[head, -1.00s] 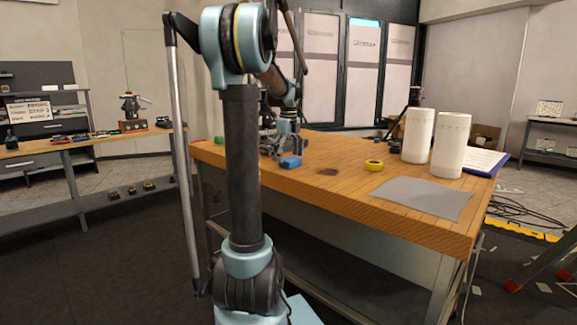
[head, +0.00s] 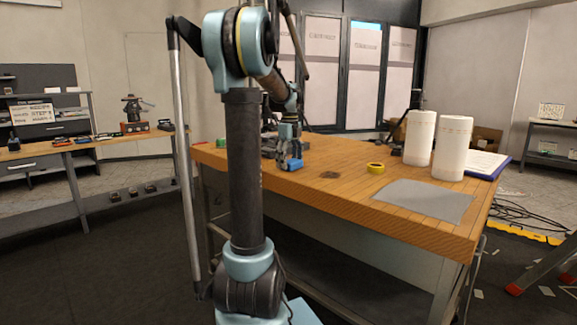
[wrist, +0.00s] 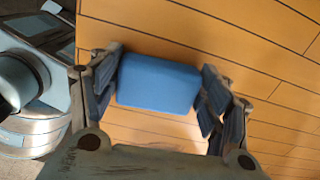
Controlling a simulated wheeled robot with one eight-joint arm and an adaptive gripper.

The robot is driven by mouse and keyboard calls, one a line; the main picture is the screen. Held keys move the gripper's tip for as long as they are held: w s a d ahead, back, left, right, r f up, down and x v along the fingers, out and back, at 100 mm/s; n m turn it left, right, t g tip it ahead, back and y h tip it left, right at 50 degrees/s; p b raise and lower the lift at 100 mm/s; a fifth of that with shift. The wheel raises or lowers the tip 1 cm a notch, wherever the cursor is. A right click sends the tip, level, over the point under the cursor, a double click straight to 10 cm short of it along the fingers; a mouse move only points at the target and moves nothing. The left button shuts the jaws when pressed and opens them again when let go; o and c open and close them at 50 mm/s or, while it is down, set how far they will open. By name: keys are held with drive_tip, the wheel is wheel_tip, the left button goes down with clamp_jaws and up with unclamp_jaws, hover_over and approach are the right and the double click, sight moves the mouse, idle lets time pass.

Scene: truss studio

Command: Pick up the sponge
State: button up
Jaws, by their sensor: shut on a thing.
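The sponge (wrist: 158,82) is a blue block with rounded edges, seen between the two fingers in the wrist view. My gripper (wrist: 160,88) is shut on it, with a finger at its left and right ends. In the head view the blue sponge (head: 295,164) shows at the fingertips of my gripper (head: 291,160), over the left part of the wooden tabletop (head: 345,192). I cannot tell whether the sponge touches the tabletop.
A yellow tape roll (head: 376,168), a dark flat patch (head: 330,175) and a grey cloth (head: 424,199) lie to the right. Two white paper rolls (head: 454,147) stand upright behind the cloth. A clipboard (head: 487,163) lies at the far right. The table's middle front is clear.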

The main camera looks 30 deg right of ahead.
sight(290, 160)
wheel_tip(290, 160, up, 10)
drive_tip(key=shift+f, duration=0.1)
idle(0.4)
drive_tip(key=shift+c, duration=0.9)
